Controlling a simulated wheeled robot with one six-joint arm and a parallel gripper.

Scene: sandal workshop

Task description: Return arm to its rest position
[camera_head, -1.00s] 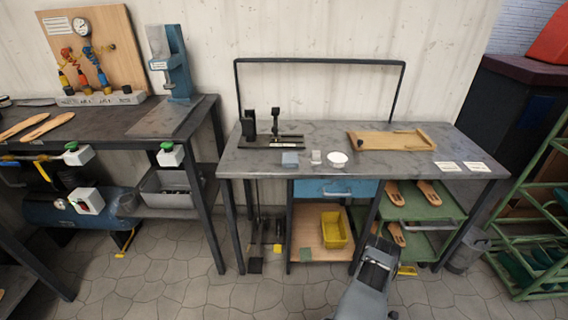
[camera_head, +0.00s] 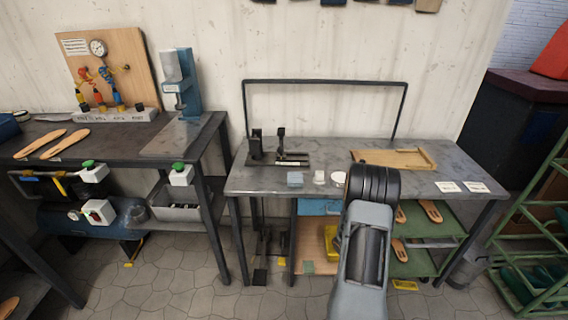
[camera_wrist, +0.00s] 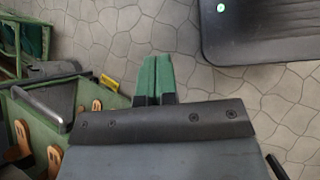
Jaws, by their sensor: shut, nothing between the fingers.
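My gripper (camera_wrist: 153,78) shows in the wrist view with its two green fingertips together and nothing between them. It hangs over the grey stone-patterned floor, with green shelving to its left. In the head view my arm rises from the bottom, right of centre, in front of the workbench (camera_head: 268,180). Its dark rounded joint covers part of the bench's front edge and of the yellow bin (camera_head: 331,240) below. The gripper's fingers cannot be made out in the head view.
Wooden soles (camera_head: 432,211) lie on a green shelf below. A green rack (camera_head: 520,245) stands at right, another bench (camera_head: 130,134) at left.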

